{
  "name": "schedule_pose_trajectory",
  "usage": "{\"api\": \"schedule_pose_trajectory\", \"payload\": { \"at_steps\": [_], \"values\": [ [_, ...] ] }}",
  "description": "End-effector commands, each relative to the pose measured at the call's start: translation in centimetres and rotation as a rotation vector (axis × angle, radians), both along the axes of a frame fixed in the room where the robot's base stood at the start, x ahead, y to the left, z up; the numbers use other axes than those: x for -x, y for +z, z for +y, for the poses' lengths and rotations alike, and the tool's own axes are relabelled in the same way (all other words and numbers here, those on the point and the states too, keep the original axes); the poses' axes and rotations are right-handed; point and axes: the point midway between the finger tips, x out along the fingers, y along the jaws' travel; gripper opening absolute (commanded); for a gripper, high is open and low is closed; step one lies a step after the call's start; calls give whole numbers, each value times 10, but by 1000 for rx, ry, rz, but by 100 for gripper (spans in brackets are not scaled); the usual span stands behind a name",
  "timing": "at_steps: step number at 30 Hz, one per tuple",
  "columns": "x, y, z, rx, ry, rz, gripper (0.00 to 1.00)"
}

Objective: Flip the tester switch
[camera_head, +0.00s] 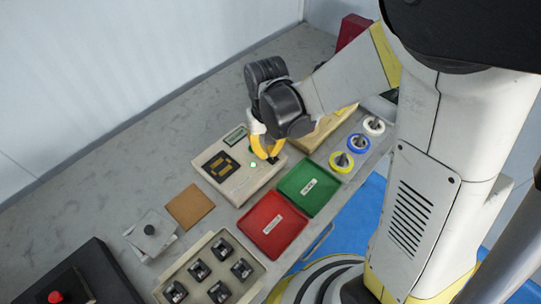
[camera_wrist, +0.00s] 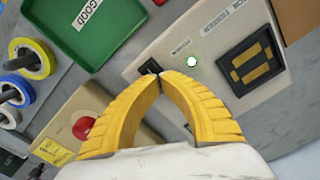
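The tester is a beige box (camera_head: 236,190) below my gripper, with a dark display window and a green-lit lamp (camera_head: 252,165). In the wrist view, its face (camera_wrist: 205,35) shows the glowing lamp (camera_wrist: 192,62) and a dark recess with a yellow pattern (camera_wrist: 250,65). The tester switch, a small black part (camera_wrist: 149,67), shows just beyond my fingertips. My gripper (camera_head: 266,157) reaches down at the tester's right side. Its yellow fingers meet at the tips (camera_wrist: 161,75), with nothing visible between them. I cannot tell whether the tips touch the switch.
A green tray (camera_head: 309,187) marked GOOD and a red tray (camera_head: 272,225) lie in front of the tester. Coloured spools (camera_head: 341,162) stand to the right. A box with a red button (camera_wrist: 83,128) is close to my fingers. A brown pad (camera_head: 189,206) lies left.

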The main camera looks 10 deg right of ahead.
Motion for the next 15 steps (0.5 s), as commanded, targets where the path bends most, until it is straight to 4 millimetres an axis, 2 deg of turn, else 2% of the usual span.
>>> {"api": "schedule_pose_trajectory", "payload": {
  "at_steps": [5, 15],
  "values": [
    [0, 2, 0, 0, 0, 1, 0],
    [0, 31, 0, 0, 0, 1, 0]
  ]
}}
